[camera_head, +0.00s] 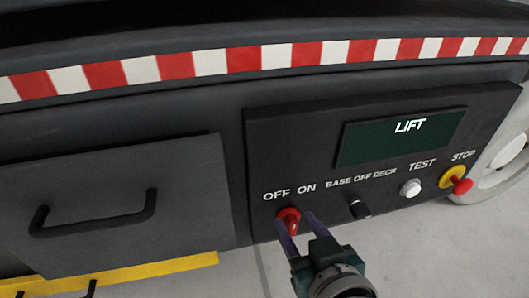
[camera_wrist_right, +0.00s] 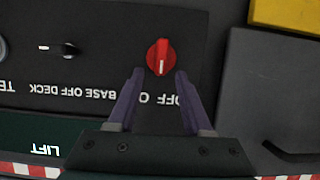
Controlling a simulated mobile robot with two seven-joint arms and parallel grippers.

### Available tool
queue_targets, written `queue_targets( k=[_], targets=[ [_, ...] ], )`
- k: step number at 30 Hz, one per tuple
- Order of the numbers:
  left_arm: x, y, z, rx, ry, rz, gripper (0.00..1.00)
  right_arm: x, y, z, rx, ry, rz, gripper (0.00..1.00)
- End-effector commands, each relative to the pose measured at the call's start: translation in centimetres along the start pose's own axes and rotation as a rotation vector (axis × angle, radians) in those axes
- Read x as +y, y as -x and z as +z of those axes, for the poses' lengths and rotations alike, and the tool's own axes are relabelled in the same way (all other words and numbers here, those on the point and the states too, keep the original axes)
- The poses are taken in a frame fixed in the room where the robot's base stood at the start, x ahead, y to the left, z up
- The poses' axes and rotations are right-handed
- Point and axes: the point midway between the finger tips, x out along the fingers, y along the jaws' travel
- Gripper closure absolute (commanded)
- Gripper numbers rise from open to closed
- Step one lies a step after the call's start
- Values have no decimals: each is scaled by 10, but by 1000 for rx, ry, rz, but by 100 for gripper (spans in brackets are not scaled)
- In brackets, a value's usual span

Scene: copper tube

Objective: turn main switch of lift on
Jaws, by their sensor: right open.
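The main switch is a red rotary knob (camera_head: 289,216) under the OFF and ON labels on the dark lift control panel (camera_head: 290,150). In the right wrist view, which shows the panel upside down, the red knob (camera_wrist_right: 160,57) has a white mark at its end facing the labels. My right gripper (camera_head: 293,219) is open at the knob. In the wrist view its two purple fingers (camera_wrist_right: 160,72) lie either side of the knob's line, with gaps visible; I cannot tell how deep they reach around it. My left gripper is not in view.
Right of the switch are a black BASE/OFF/DECK selector (camera_head: 359,208), a white TEST button (camera_head: 410,188) and a red STOP button (camera_head: 462,186) on yellow. A green display (camera_head: 400,138) reads LIFT. A drawer with a black handle (camera_head: 95,217) is at left.

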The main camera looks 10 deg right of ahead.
Motion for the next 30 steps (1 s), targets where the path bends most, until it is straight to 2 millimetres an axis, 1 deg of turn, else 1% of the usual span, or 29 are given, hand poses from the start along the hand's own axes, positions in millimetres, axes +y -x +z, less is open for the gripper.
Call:
queue_targets(
  k=[1,3,12,14,25,26,30],
  targets=[
    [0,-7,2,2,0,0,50,0,-7,3,1,-1,0,50],
    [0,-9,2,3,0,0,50,0,-11,2,-1,-2,1,50],
    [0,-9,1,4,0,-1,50,0,-13,0,-2,-1,0,50],
    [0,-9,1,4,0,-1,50,0,-13,0,-2,-1,0,56],
    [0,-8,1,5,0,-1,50,0,-13,0,-2,-1,0,97],
    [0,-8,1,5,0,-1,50,0,-13,0,-2,-1,0,100],
    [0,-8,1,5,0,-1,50,0,-13,0,-2,-1,0,100]
  ],
)
